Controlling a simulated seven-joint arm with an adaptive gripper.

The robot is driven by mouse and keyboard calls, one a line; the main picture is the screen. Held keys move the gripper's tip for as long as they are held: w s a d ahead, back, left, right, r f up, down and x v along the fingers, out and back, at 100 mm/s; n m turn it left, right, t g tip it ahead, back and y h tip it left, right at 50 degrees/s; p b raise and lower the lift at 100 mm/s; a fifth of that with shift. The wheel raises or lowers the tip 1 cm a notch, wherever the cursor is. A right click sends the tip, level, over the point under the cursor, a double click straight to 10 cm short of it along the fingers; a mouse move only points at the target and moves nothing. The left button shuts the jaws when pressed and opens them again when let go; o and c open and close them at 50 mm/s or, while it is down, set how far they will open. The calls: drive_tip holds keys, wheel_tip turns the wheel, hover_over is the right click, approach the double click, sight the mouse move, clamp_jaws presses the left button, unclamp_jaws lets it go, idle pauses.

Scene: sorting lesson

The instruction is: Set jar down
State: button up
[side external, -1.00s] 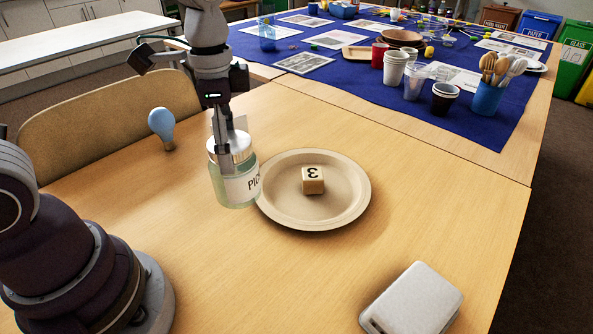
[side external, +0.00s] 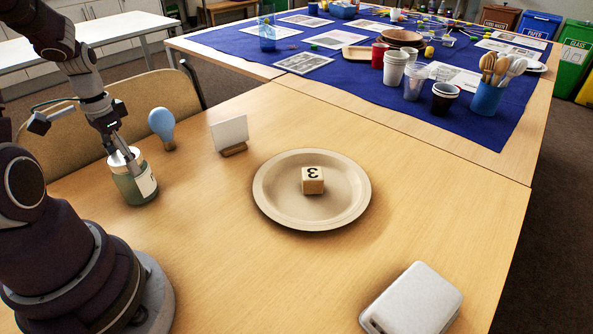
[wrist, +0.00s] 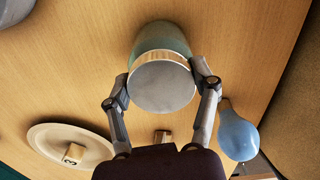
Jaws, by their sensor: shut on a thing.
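The jar (side external: 136,188) is pale green glass with a silver lid and a white label. It is at the left of the table in the side view, upright or nearly so, and seems to touch the wood; a small gap cannot be ruled out. My gripper (side external: 124,155) is shut on the jar at its lid from above. In the wrist view the jar (wrist: 160,40) shows behind its round lid, with the fingers of my gripper (wrist: 160,84) on both sides of the lid.
A blue light bulb (side external: 161,124) stands just right of the jar, behind it. A white card in a wooden holder (side external: 231,134) is farther right. A beige plate (side external: 275,205) holds a wooden number block (side external: 313,181). A silver box (side external: 412,300) lies front right. The table's front middle is clear.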

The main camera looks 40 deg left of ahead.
drive_tip(key=shift+f, duration=0.2)
drive_tip(key=o, duration=1.2)
drive_tip(key=shift+o, duration=0.2)
wheel_tip(320, 180, up, 12)
drive_tip(key=w+d+r+m+t, duration=0.1)
drive_tip(key=d+t, duration=0.1)
drive_tip(key=d, duration=0.8)
drive_tip(key=w+d+r+t, duration=0.1)
drive_tip(key=d+t, duration=0.2)
drive_tip(key=d, duration=0.7)
drive_tip(key=shift+w+r+m+t, duration=0.2)
drive_tip(key=shift+w+m+t, duration=0.1)
drive_tip(key=shift+w+m, duration=0.1)
